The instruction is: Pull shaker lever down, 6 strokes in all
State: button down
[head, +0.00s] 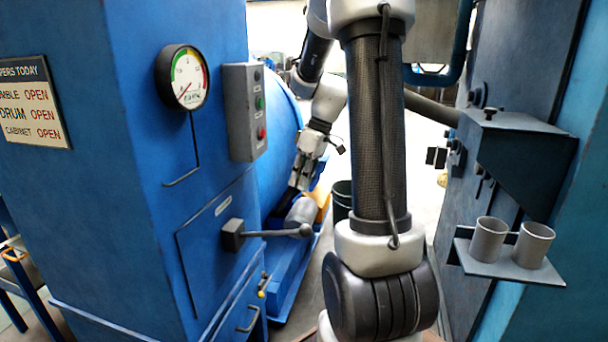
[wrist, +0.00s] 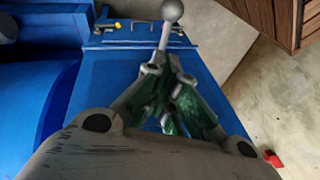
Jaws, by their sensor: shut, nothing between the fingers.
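The shaker lever (head: 272,233) sticks out from a dark pivot block (head: 232,235) on the front of the blue cabinet. It lies about level in the head view and ends in a round knob. In the wrist view the pale knob (wrist: 173,10) and a short piece of rod show just past my fingertips. My gripper (head: 286,203) points downward and looks to be above the lever in the head view. In the wrist view my gripper (wrist: 162,66) has its fingers drawn together and empty. They hide the rest of the rod. I cannot tell whether they touch it.
A dial gauge (head: 183,77) and a grey button box (head: 245,112) are on the cabinet above the lever. A blue drum (head: 278,125) lies behind my gripper. A shelf with two grey cups (head: 488,240) is at right.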

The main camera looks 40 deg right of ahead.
aim_at(308, 228)
notch_tip(308, 228, down, 8)
jog(key=s+a, duration=0.1)
jog(key=shift+s+a, duration=0.3)
jog(key=shift+s, duration=0.1)
jog(key=shift+f, duration=0.1)
jog(key=f, duration=0.1)
jog(key=s+d+f+t+y, duration=0.1)
jog(key=f, duration=0.1)
jog(key=f+t, duration=0.1)
jog(key=f, duration=0.1)
jog(key=shift+s+d+f+y, duration=0.1)
jog(key=shift+s+d+y, duration=0.15)
jog(key=shift+s+y, duration=0.15)
notch_tip(308, 228, down, 8)
jog(key=shift+s, duration=0.2)
jog(key=shift+d, duration=0.1)
